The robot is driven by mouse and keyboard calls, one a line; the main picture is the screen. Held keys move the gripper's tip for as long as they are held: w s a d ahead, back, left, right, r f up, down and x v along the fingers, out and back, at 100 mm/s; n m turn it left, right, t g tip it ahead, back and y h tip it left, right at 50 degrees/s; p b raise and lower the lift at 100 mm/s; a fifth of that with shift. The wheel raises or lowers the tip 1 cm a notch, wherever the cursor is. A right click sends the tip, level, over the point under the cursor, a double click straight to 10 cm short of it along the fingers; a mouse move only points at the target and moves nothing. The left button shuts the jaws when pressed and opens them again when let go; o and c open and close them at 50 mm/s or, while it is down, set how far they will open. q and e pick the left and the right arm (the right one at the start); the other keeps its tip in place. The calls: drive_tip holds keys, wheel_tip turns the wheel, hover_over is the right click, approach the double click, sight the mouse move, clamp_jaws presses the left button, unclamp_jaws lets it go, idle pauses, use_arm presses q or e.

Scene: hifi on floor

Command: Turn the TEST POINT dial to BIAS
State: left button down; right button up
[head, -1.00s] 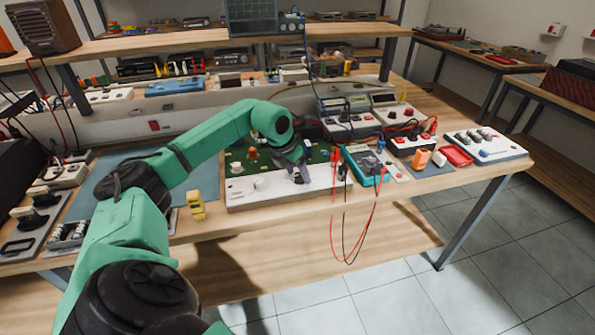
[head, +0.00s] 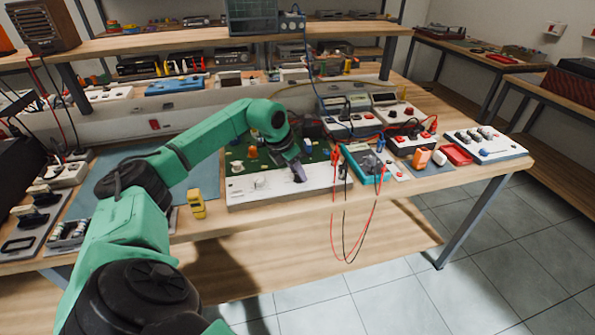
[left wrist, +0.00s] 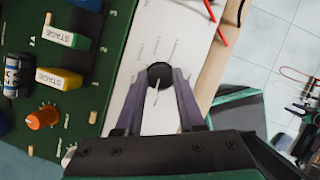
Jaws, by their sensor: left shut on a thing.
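The amplifier unit has a white front panel (head: 270,189) and a green circuit board (head: 268,157) behind it, on the workbench. The TEST POINT dial is a round black knob (left wrist: 160,75) on the white panel in the left wrist view, with a light pointer line on it. Small labels around it are too blurred to read. My left gripper (head: 299,175) is over the right part of the panel in the head view. In the left wrist view its two purple fingers (left wrist: 160,84) are shut on the knob from both sides. My right gripper is not in view.
A teal multimeter (head: 366,166) with red and black leads hanging over the bench edge stands just right of the unit. A yellow object (head: 196,204) stands left of it. The white panel has lighter knobs (head: 260,183) at its left.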

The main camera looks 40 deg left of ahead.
use_arm(q)
drive_tip(key=m+h, duration=0.1)
drive_tip(key=m, duration=0.1)
drive_tip(key=m+h+p, duration=0.1)
drive_tip(key=m, duration=0.2)
drive_tip(key=shift+w+a+r+m+g, duration=0.1)
drive_tip(key=shift+a+m+g, duration=0.05)
drive_tip(key=shift+m+g, duration=0.2)
idle(0.4)
drive_tip(key=c, duration=0.5)
unclamp_jaws()
drive_tip(key=v, duration=1.4)
drive_tip(key=shift+w+a+r, duration=0.1)
drive_tip(key=shift+a+r, duration=0.1)
